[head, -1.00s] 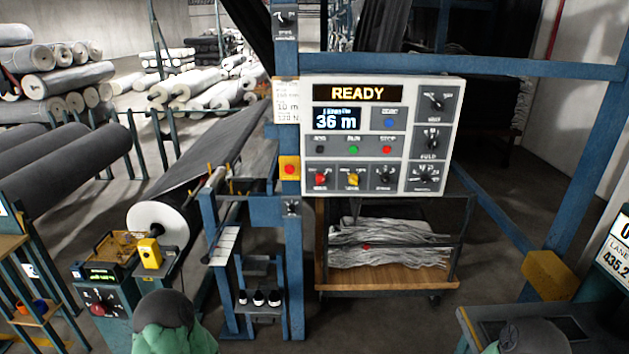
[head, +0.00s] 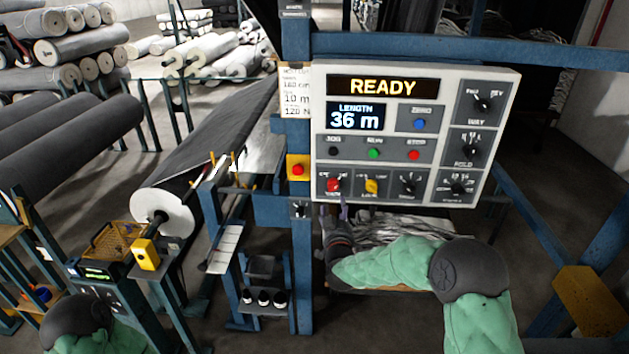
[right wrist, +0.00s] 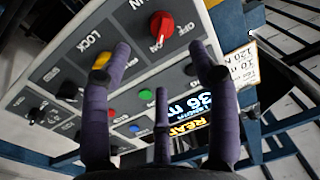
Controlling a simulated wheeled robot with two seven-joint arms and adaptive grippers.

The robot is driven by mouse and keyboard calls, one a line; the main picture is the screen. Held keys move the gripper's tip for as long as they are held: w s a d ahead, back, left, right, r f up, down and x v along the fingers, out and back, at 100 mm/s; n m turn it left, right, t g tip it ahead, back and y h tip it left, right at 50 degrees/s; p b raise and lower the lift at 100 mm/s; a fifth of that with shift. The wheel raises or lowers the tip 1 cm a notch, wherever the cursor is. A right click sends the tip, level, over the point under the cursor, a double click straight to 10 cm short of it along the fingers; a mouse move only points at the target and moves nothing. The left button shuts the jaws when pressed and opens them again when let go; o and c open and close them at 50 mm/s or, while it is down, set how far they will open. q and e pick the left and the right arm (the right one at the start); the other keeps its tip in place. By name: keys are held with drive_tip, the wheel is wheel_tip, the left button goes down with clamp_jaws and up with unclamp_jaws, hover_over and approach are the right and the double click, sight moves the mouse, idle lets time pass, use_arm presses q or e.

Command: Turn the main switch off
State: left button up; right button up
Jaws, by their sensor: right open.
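The main switch (head: 333,185) is a red rotary knob at the lower left of the white control panel (head: 507,95). In the right wrist view the red knob (right wrist: 161,25) sits at the top between ON and OFF labels, and its pale mark seems to point toward ON. My right gripper (head: 334,211) is just below the switch, apart from it. In the wrist view its purple-sleeved fingers (right wrist: 160,62) are spread and empty, with the knob beyond them. My left gripper is outside the view; only part of its arm shows at lower left.
A yellow knob (head: 371,186) and a black knob (head: 408,185) sit right of the switch. A red button on a yellow box (head: 298,169) is on the blue post to its left. A blue beam (head: 440,48) crosses above the panel. A cart is partly hidden behind my arm.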

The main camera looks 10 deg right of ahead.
sight(334, 189)
drive_tip(key=w, duration=0.3)
drive_tip(key=w+d, duration=0.1)
drive_tip(key=w, duration=0.3)
drive_tip(key=w+d, duration=0.1)
drive_tip(key=w, duration=0.2)
drive_tip(key=shift+w+r, duration=0.2)
drive_tip(key=shift+w, duration=0.05)
drive_tip(key=c, duration=1.1)
